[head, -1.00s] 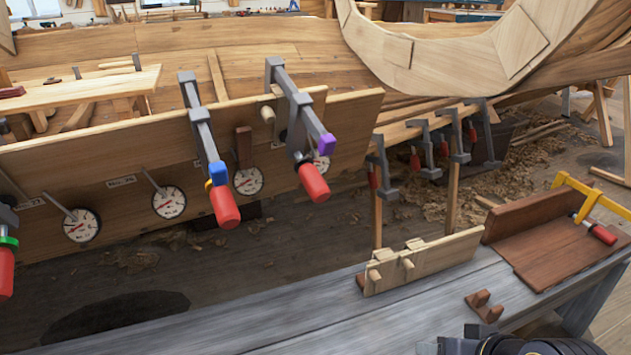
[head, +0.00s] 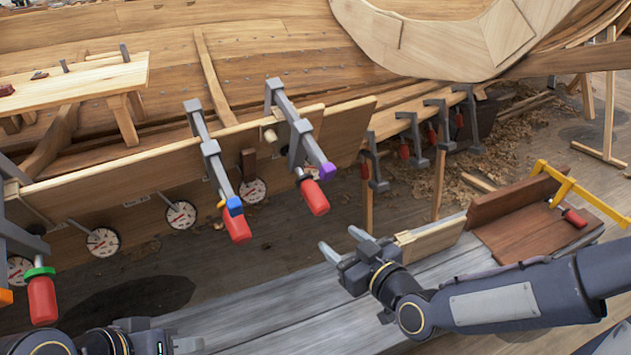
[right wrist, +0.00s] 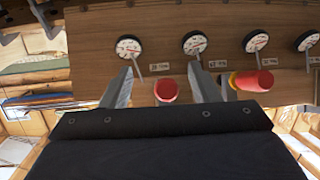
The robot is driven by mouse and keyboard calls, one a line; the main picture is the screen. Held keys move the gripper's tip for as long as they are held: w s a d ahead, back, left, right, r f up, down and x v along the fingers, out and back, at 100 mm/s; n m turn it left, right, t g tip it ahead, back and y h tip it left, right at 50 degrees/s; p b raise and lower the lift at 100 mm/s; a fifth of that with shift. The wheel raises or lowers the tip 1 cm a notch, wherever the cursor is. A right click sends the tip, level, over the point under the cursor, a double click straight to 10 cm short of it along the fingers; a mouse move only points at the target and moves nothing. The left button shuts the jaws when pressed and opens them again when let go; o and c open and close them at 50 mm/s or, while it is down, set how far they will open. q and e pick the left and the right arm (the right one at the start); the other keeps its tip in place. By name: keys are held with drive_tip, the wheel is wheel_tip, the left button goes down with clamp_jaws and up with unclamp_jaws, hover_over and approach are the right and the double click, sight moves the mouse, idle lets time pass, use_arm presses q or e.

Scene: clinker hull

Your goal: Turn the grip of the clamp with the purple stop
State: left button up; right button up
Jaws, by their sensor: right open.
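The clamp with the purple stop (head: 328,170) hangs on the plank's upper edge, its red grip (head: 314,197) pointing down toward me. My right gripper (head: 343,243) is open and empty, below and slightly right of that grip and apart from it. In the right wrist view a red grip (right wrist: 166,90) appears between my two open fingers, seemingly that of this clamp; its purple stop is not visible there. My left gripper (head: 185,345) is only partly in view at the bottom left edge, its fingers not clear.
Just left hangs a clamp with a blue stop (head: 234,206) and red grip. A clamp with a green stop (head: 38,272) is at far left. Dial gauges (head: 181,214) line the plank. A pegged wooden board (head: 430,243) stands on the grey bench behind my right gripper.

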sight(315, 201)
drive_tip(key=r, duration=0.1)
drive_tip(key=a+r+t, duration=0.1)
drive_tip(key=r+p, duration=0.1)
drive_tip(key=shift+w+a+r+t+y, duration=0.25)
drive_tip(key=shift+w+a+t+y, duration=0.05)
drive_tip(key=shift+t+y, duration=0.1)
drive_tip(key=shift+w+r+m, duration=0.1)
drive_tip(key=shift+r+m, duration=0.2)
drive_tip(key=shift+w+a+r+t, duration=0.1)
drive_tip(key=shift+w+a+t, duration=0.1)
drive_tip(key=shift+t, duration=0.1)
use_arm(q)
wheel_tip(315, 201, up, 3)
drive_tip(key=shift+f+p, duration=0.1)
drive_tip(key=shift+p, duration=0.3)
use_arm(e)
drive_tip(key=x, duration=0.7)
drive_tip(key=shift+w, duration=0.15)
drive_tip(key=c, duration=1)
